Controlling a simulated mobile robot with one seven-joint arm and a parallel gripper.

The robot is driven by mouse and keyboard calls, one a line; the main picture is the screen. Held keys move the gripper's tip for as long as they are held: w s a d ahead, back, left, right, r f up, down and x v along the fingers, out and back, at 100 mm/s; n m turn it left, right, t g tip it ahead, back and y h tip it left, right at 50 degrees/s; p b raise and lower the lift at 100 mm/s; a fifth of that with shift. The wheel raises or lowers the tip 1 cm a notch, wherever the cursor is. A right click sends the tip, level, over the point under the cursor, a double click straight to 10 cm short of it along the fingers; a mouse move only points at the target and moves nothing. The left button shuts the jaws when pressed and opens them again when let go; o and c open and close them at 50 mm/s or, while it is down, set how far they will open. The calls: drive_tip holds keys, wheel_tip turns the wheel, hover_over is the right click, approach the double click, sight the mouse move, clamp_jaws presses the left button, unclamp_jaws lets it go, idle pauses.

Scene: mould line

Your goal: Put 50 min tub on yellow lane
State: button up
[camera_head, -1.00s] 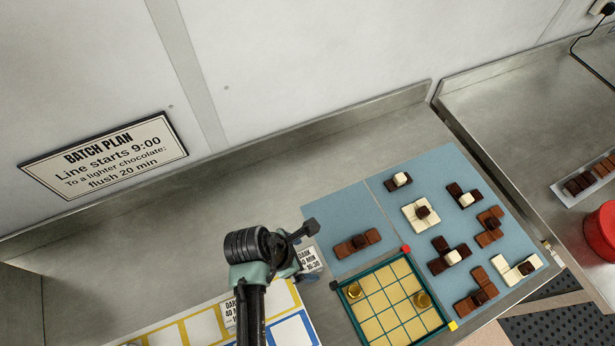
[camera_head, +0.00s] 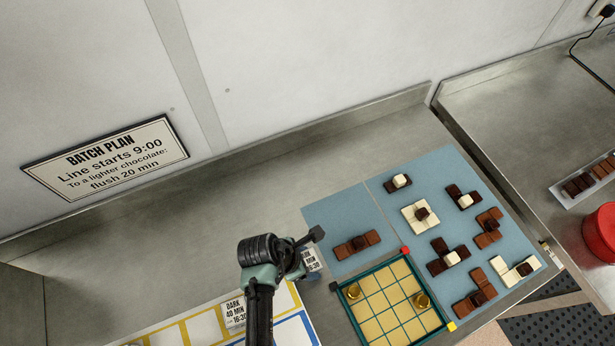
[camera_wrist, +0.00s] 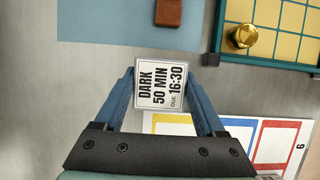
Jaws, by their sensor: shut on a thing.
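The tub labelled "DARK 50 MIN, DUE 16:30" (camera_wrist: 160,88) is between the two blue fingers of my gripper (camera_wrist: 160,80) in the wrist view, and the gripper is shut on it. In the head view the same tub (camera_head: 312,262) shows just right of my gripper, partly hidden. The yellow lane (camera_head: 185,331) is a row of yellow-outlined squares on a white board at the lower left; my arm hides part of it. Another tub, labelled "DARK 40 MIN" (camera_head: 235,313), stands on the board beside my arm.
A teal-framed mould (camera_head: 392,303) with two brass weights is right of my gripper. Blue mats (camera_head: 400,218) with several chocolate pieces lie behind it. A blue-outlined lane (camera_head: 290,330) runs along the yellow one. The batch-plan sign (camera_head: 105,158) hangs on the wall. The steel counter's left is clear.

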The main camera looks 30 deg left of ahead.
drive_tip(key=c, duration=0.4)
drive_tip(key=shift+r, duration=0.15)
